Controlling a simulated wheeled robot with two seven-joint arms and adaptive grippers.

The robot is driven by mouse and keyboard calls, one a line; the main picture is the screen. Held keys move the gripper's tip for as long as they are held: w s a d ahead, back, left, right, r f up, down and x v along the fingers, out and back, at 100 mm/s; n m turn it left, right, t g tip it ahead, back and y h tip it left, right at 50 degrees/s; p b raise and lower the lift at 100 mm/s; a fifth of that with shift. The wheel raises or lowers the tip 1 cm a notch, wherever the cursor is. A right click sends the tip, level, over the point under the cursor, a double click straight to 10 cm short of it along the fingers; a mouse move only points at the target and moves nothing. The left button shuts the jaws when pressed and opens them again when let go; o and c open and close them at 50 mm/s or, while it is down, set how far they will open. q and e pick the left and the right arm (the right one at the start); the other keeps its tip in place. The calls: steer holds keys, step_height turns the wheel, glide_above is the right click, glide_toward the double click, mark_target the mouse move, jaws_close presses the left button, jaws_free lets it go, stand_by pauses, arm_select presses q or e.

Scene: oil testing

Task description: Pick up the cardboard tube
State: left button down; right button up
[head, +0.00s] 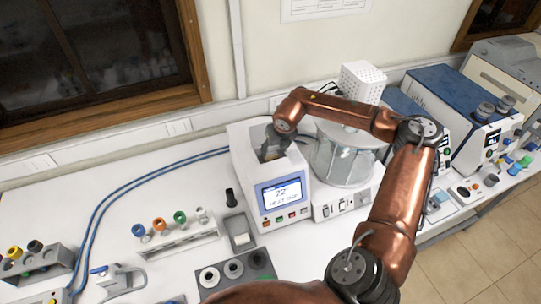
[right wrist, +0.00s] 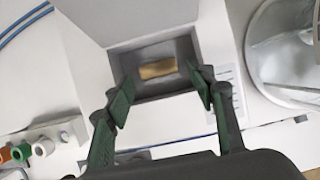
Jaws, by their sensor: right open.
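The cardboard tube (right wrist: 157,69) is a short tan cylinder lying in the grey recess of a white machine (head: 250,178) with a lit display. My right gripper (right wrist: 160,84) is open, its green-padded fingers pointing at the recess, one on each side of the tube in the right wrist view. I see no contact between the fingers and the tube. In the head view my right gripper (head: 272,150) is small and partly hidden at the machine's top opening, and the tube cannot be made out there. My left gripper is not in view.
A glass vessel (head: 345,158) stands close right of the machine. A rack with coloured caps (head: 178,237), a small grey tray (head: 240,232) and a block with round holes (head: 233,270) sit in front and to the left.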

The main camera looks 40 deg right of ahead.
mark_target(272, 156)
steer(key=x, duration=0.1)
steer(key=p+x, duration=0.1)
steer(key=x, duration=0.1)
steer(key=p+x, duration=0.1)
steer(key=shift+w+a+f, duration=0.15)
steer(key=shift+a+f, duration=0.05)
steer(key=shift+a, duration=0.05)
steer(key=shift+w+d+f, duration=0.1)
steer(key=shift+d+f, duration=0.05)
steer(key=shift+f, duration=0.35)
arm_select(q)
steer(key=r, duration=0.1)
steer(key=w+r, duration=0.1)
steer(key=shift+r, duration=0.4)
arm_select(e)
steer(key=c, duration=0.5)
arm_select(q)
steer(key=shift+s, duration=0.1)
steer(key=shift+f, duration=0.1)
arm_select(e)
steer(key=shift+r, duration=0.1)
